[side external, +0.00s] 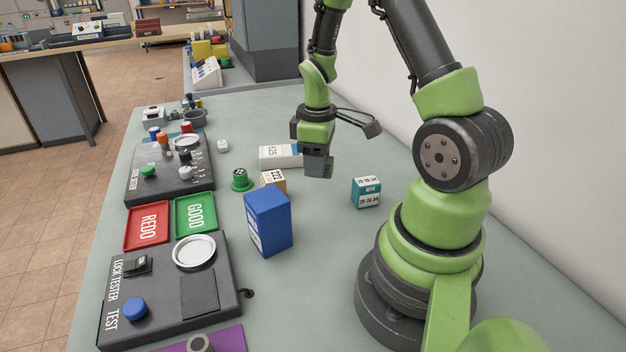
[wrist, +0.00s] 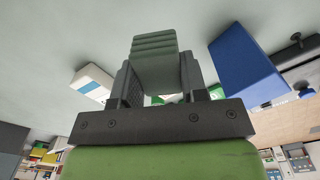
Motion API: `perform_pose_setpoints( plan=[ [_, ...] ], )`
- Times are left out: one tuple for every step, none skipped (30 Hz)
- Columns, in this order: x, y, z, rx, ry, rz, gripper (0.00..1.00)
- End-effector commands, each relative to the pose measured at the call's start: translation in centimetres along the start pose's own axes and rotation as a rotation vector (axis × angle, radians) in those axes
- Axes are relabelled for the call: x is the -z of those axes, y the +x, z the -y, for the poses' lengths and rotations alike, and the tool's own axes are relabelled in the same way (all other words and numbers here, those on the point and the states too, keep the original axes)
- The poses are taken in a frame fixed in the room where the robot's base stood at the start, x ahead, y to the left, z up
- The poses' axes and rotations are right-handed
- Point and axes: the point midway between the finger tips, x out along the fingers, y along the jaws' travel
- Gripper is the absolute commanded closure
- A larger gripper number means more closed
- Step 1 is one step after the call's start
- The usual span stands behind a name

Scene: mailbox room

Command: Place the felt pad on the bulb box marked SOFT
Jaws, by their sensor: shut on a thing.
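My gripper (side external: 317,165) hangs above the table, beside the white box. In the wrist view its jaws (wrist: 153,75) are shut on a grey-green ribbed block, which seems to be the felt pad (wrist: 153,48). In the side view I cannot make the pad out from the grey fingers. No label reading SOFT is legible. Boxes below are a white one with a blue stripe (side external: 280,156), a tall blue one (side external: 267,222), a small tan one with a white label (side external: 273,181) and a teal-and-white one (side external: 366,192).
A green round piece (side external: 241,180) stands left of the tan box. A red REDO tray (side external: 147,228) and green GOOD tray (side external: 196,215) lie between two dark testers, LOCK TESTER (side external: 170,290) and another (side external: 168,170).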

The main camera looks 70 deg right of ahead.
Motion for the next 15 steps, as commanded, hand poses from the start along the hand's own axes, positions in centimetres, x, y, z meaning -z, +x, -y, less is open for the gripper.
perform_pose_setpoints(
  plan=[
    [0.4,-0.8,0.2,-0.004,-0.016,-0.004,0.82],
    [0.7,-1.3,0.4,-0.005,-0.032,-0.004,0.82],
    [1.2,-2.0,0.9,-0.005,-0.065,-0.004,0.82],
    [1.8,-2.6,1.4,-0.006,-0.094,-0.005,0.82],
    [2.4,-3.3,1.9,-0.007,-0.128,-0.006,0.82],
    [3.1,-4.3,2.9,-0.007,-0.180,-0.006,0.82],
    [3.8,-5.1,3.6,-0.007,-0.221,-0.006,0.82],
    [4.3,-5.9,4.4,-0.008,-0.262,-0.007,0.82],
    [4.9,-6.9,5.5,-0.008,-0.316,-0.006,0.82],
    [5.4,-7.6,6.4,-0.008,-0.353,-0.007,0.82],
    [5.7,-8.3,7.2,-0.009,-0.390,-0.007,0.82],
    [6.0,-9.2,8.2,-0.007,-0.433,-0.006,0.82],
    [6.2,-9.8,8.9,-0.007,-0.463,-0.006,0.82],
    [6.4,-10.3,9.5,-0.007,-0.489,-0.006,0.82],
    [6.5,-10.9,10.2,-0.005,-0.519,-0.005,0.82]
  ],
)
